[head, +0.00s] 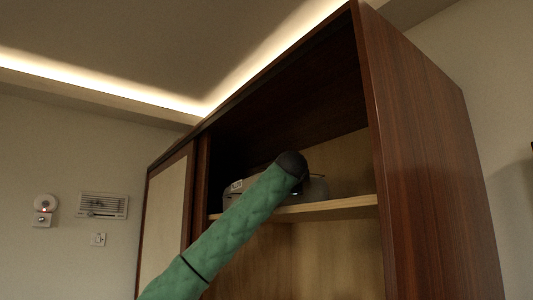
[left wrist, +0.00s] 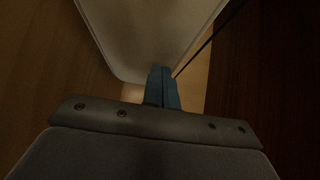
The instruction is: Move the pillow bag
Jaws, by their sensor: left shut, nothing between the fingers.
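The pillow bag (head: 234,199) is a grey, rounded bag with a small pale label. It lies on the wardrobe's upper shelf, partly hidden behind my left arm. My left arm crosses the opening, and its dark wrist end is in front of the bag's right part. In the left wrist view, my left gripper (left wrist: 162,80) shows blue fingers pressed together with nothing between them. A pale grey panel with rounded corners, apparently the bag (left wrist: 145,35), is just beyond the fingertips. I cannot tell whether they touch it. My right gripper is in neither view.
The wooden shelf (head: 340,208) runs under the bag. The wardrobe's dark right side panel (head: 425,150) stands close to the right of my wrist. A sliding door (head: 165,222) covers the left part. There is open space above the bag and below the shelf.

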